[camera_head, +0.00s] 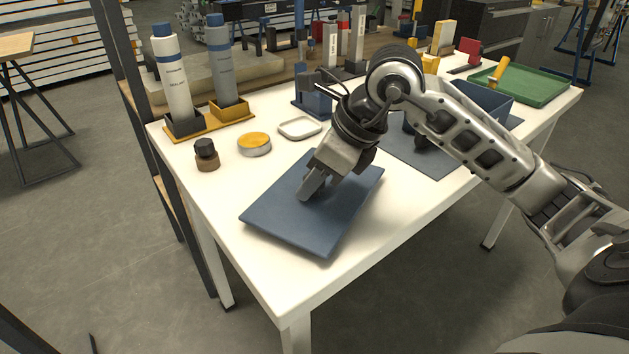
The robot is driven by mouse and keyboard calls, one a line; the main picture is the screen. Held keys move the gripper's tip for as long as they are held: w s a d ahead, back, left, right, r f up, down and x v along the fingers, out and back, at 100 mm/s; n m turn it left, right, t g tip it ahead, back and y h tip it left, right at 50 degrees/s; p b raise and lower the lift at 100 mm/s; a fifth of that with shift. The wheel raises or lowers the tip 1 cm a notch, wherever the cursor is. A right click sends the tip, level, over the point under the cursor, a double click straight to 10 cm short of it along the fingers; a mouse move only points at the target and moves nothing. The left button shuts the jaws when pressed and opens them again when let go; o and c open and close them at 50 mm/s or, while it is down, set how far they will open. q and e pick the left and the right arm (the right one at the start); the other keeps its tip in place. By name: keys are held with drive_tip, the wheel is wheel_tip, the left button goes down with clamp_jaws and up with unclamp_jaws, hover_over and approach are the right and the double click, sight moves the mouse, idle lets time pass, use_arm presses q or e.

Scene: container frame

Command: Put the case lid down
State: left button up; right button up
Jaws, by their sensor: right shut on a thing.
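The case lid (330,215) is a flat dark blue panel low over the front left part of the white table. I cannot tell whether it touches the tabletop. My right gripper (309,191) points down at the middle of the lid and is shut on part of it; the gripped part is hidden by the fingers. A blue open case (482,100) stands on a grey mat to the right, partly hidden behind my right arm. My left gripper is not in view.
Two sealant bottles (176,82) stand at the back left. A green tray (525,83) is at the right. The table's front edge is close to the lid.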

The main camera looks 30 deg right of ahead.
drive_tip(key=shift+f, duration=0.35)
drive_tip(key=shift+f, duration=0.1)
drive_tip(key=o, duration=1)
